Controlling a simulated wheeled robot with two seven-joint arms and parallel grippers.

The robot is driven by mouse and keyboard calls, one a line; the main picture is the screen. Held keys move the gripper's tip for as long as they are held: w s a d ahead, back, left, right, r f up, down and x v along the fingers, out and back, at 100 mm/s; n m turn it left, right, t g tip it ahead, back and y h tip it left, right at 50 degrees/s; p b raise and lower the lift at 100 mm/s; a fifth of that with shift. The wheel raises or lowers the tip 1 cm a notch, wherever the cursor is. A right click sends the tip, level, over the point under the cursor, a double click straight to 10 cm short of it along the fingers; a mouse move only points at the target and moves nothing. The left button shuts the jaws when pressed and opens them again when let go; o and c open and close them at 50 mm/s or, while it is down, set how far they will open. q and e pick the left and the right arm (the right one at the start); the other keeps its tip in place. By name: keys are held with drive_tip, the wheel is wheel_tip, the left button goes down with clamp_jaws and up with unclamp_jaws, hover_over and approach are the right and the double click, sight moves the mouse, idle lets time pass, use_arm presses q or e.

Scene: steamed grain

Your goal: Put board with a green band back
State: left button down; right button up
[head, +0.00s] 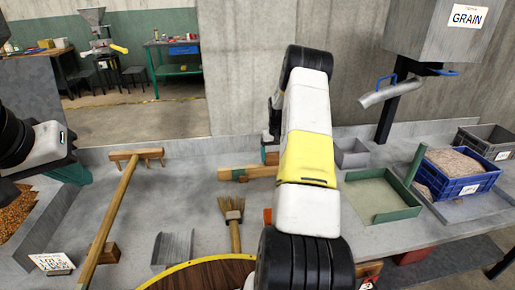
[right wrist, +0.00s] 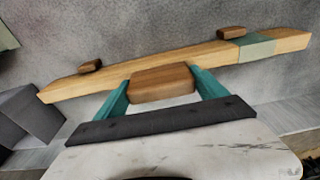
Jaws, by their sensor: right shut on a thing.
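The board with a green band (head: 228,174) is a long pale wooden board, partly hidden behind my right arm in the head view. In the right wrist view the board (right wrist: 145,66) runs across the picture, with its grey-green band (right wrist: 257,48) near the right end and a brown block handle at its middle. My right gripper (right wrist: 163,86) is shut on that handle, a teal finger at each end. I cannot tell whether the board touches the surface. My left gripper (head: 70,172) is at the far left, away from the board; its jaws are not clear.
A long wooden rake (head: 115,210), a brush (head: 233,215) and a grey metal scoop (head: 172,248) lie left of my right arm. A green-rimmed tray (head: 385,215), a blue crate (head: 480,185) and a small grey bin (head: 352,155) stand right.

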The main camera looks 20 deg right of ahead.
drive_tip(key=shift+f, duration=0.2)
drive_tip(key=o, duration=2)
drive_tip(key=shift+f, duration=0.1)
drive_tip(key=r, duration=0.5)
drive_tip(key=s+r, duration=0.1)
drive_tip(key=r, duration=0.2)
drive_tip(key=shift+a+r, duration=0.15)
drive_tip(key=shift+a, duration=0.05)
drive_tip(key=s+a+r+n+t, duration=0.1)
drive_tip(key=s+a+r, duration=0.35)
drive_tip(key=r, duration=0.35)
drive_tip(key=s+a+r+t, duration=0.1)
drive_tip(key=s+a+r, duration=0.2)
drive_tip(key=a+r, duration=0.35)
drive_tip(key=s+a+r+n+t, duration=0.1)
drive_tip(key=s+a+r, duration=0.35)
drive_tip(key=r, duration=0.35)
drive_tip(key=s+a+r+y, duration=0.1)
drive_tip(key=s+a, duration=0.3)
drive_tip(key=s, duration=0.3)
drive_tip(key=s+a+r+n+t, duration=0.1)
drive_tip(key=s+a, duration=0.2)
drive_tip(key=s, duration=0.5)
drive_tip(key=s+a+r+y, duration=0.1)
drive_tip(key=s+a+r, duration=0.1)
drive_tip(key=s+a, duration=0.2)
drive_tip(key=s, duration=0.3)
drive_tip(key=shift+s+a+t+y, duration=0.2)
drive_tip(key=shift+a+t+y, duration=0.1)
drive_tip(key=shift+a+t, duration=0.1)
